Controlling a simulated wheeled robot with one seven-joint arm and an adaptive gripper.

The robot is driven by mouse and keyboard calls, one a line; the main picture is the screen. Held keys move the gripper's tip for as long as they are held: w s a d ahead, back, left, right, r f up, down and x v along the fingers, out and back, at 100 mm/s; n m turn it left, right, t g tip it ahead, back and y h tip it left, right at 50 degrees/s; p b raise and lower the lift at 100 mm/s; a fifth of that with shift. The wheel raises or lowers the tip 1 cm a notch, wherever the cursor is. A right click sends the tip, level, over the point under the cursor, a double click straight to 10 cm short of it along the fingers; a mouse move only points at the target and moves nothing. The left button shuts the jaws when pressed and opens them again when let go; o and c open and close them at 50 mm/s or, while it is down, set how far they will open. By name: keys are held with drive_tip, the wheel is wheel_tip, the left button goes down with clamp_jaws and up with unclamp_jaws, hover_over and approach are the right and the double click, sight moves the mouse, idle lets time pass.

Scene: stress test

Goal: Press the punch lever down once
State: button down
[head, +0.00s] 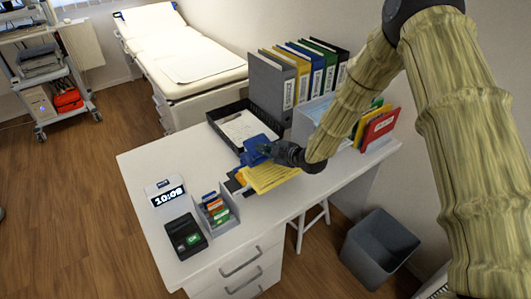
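A blue object (254,149), which looks like the punch's lever, stands on the white desk by a stack of yellow sheets (272,178). A dark base part (234,184) shows at the left of the sheets. My gripper (269,150) reaches in from the right, with its dark fingers at the blue part. They overlap in the picture, and I cannot tell whether they touch. The fingers are small and partly merged with the blue part, so their opening is unclear. My arm hides some of the desk behind.
The white desk (150,165) also holds a black paper tray (215,117), several binders (272,85), a digital clock (165,192), a card holder (216,211) and a black device (186,237). A grey bin (378,250) stands on the floor at right. The desk's left side is partly clear.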

drive_tip(key=shift+f, duration=0.7)
drive_tip(key=shift+r, duration=0.2)
drive_tip(key=shift+w+d+r+p, duration=0.1)
drive_tip(key=shift+d+r+p, duration=0.25)
drive_tip(key=shift+r, duration=0.25)
drive_tip(key=shift+a+r, duration=0.1)
drive_tip(key=shift+r, duration=0.3)
drive_tip(key=r, duration=0.1)
drive_tip(key=s+r+p, duration=0.1)
drive_tip(key=r, duration=0.1)
drive_tip(key=d+r+p, duration=0.1)
drive_tip(key=r, duration=0.1)
drive_tip(key=shift+s, duration=0.25)
drive_tip(key=shift+f, duration=0.1)
